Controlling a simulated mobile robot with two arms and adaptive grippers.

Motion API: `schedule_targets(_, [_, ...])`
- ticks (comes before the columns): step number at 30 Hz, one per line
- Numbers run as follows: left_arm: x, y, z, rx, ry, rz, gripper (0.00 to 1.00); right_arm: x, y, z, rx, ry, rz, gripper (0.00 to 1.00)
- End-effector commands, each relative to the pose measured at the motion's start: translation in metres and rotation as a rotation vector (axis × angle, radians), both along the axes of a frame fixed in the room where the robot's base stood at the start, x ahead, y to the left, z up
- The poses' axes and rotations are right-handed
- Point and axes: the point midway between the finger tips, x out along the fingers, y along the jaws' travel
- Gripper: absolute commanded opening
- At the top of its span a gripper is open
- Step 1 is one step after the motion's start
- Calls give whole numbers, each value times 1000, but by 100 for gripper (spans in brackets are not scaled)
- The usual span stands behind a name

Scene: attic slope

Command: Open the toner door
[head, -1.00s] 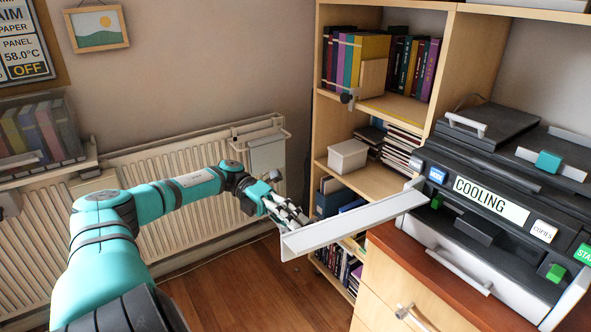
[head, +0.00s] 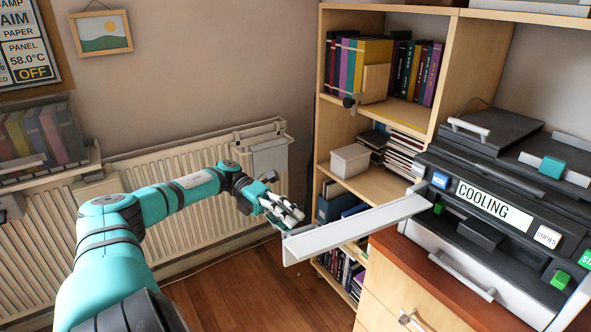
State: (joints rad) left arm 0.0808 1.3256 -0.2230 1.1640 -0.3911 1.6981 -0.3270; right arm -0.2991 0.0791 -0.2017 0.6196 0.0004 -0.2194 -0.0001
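The printer (head: 481,247) stands on the cabinet at the right, its display reading "COOLING". A long pale panel (head: 355,229), which looks like the toner door, sticks out to the left from the printer's left side. It stands swung out from the body, its free end over the floor. My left gripper (head: 288,216) is just behind and above that free end. Its fingers look empty; whether they touch the panel is hard to tell, and their spread is unclear. My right gripper is out of view.
A wooden bookshelf (head: 447,75) with books and a white box (head: 350,160) stands behind the panel. A radiator (head: 205,232) runs along the wall behind my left arm. Wooden floor (head: 240,296) is clear below. A drawer cabinet (head: 385,292) carries the printer.

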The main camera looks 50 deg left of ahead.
Motion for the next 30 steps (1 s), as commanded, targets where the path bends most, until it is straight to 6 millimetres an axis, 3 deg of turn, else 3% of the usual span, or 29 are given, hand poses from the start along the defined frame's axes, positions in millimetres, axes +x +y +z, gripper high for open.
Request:
schedule_targets(4, [-3, 26, 5, -1, -2, 5, 36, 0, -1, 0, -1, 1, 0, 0])
schedule_targets(10, [-7, 46, 8, 0, 0, 2, 36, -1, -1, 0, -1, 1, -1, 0])
schedule_targets(30, [-9, 50, 9, 0, 2, -1, 36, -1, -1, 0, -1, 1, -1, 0])
